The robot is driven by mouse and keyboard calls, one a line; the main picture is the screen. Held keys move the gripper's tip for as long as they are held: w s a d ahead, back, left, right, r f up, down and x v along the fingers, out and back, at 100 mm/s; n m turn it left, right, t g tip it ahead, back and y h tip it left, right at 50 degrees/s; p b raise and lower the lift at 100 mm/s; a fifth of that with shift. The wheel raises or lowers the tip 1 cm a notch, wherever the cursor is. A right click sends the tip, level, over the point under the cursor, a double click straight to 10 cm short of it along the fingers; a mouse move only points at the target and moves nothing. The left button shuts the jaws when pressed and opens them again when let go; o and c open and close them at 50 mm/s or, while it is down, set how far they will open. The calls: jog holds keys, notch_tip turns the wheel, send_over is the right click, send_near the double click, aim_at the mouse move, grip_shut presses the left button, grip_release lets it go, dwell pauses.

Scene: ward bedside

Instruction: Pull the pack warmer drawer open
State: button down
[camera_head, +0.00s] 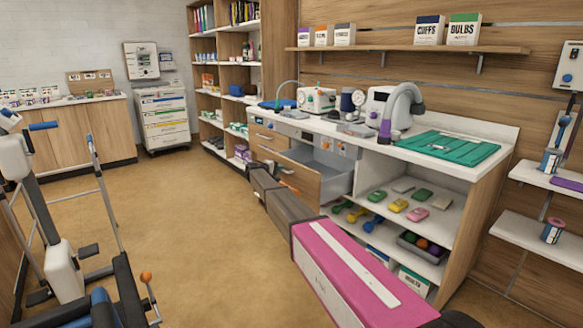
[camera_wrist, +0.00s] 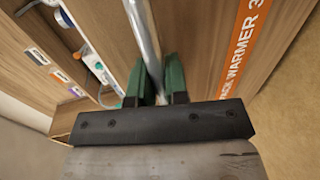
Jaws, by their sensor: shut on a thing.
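The pack warmer drawer (camera_head: 304,182) stands out from the wooden counter unit in the head view. Its grey inside (camera_head: 328,168) shows from above. In the wrist view its wooden front (camera_wrist: 190,40) carries an orange label (camera_wrist: 243,45) reading "PACK WARMER 3". A metal bar handle (camera_wrist: 141,30) runs along the front. My gripper (camera_wrist: 156,82) has its green fingers on both sides of the bar and is shut on it. In the head view my arm crosses in front of the drawer, and the grip on the handle cannot be made out there.
Open shelves right of the drawer hold dumbbells (camera_head: 375,223) and a bin of balls (camera_head: 421,246). Floor (camera_head: 190,220) left of my arm is clear. A wheeled frame (camera_head: 65,230) stands at far left.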

jog(key=shift+f+v, duration=0.2)
jog(key=shift+v, duration=0.85)
jog(key=shift+f+v, duration=0.25)
jog(key=shift+v, duration=0.8)
jog(key=shift+a, duration=0.1)
jog(key=c, duration=1.1)
grip_release()
jog(key=shift+c, duration=0.2)
jog(key=v, duration=1)
jog(key=shift+s+a, duration=0.25)
jog(key=shift+a, duration=0.05)
